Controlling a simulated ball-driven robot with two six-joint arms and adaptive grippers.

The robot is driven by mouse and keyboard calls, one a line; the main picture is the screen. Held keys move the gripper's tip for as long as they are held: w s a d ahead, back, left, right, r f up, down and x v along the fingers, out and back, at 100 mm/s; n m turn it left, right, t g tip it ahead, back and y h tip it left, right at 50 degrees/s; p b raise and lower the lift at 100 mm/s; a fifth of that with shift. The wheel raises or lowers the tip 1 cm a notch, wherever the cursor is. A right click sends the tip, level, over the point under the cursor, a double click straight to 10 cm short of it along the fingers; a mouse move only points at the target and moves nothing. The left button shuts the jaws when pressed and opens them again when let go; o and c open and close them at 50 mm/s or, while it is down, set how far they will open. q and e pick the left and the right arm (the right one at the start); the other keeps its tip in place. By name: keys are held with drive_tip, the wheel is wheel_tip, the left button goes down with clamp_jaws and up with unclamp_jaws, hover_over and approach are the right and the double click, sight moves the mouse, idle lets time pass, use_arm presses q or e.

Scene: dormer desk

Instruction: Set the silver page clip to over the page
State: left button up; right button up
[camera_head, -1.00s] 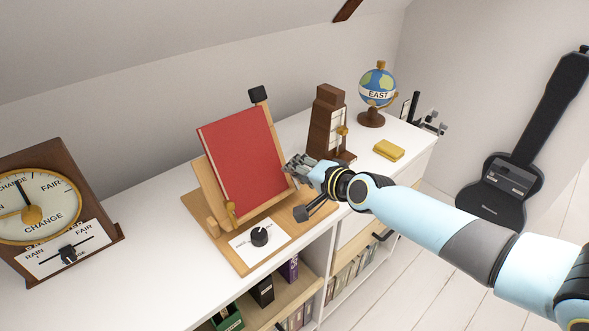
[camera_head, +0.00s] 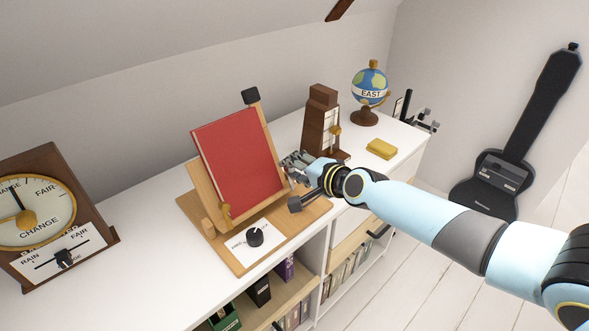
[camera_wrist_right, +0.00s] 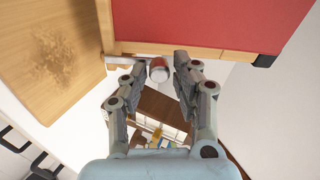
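A red book (camera_head: 238,155) leans on a wooden easel stand (camera_head: 270,142) on the white desk. A gold clip (camera_head: 225,212) sits at the stand's lower left. My right gripper (camera_head: 290,161) is at the stand's right edge, beside the book. In the right wrist view my right gripper (camera_wrist_right: 161,66) has its fingers apart. A small silver, round piece with a reddish face (camera_wrist_right: 158,70) lies between the fingertips, beside the stand's edge; it seems to be the silver page clip. I cannot tell if a finger touches it. In the head view my gripper hides it. My left gripper is out of view.
A dark wooden metronome-like box (camera_head: 319,122) stands close behind my right gripper, with a globe (camera_head: 371,88) and a yellow block (camera_head: 381,149) farther right. A dial (camera_head: 255,237) is on the stand's base. A wooden barometer (camera_head: 92,195) stands at the left.

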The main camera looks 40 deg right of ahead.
drive_tip(key=shift+o, duration=1.1)
drive_tip(key=shift+s, duration=0.1)
drive_tip(key=v, duration=1.1)
drive_tip(key=shift+s+r, duration=0.15)
drive_tip(key=shift+s, duration=0.25)
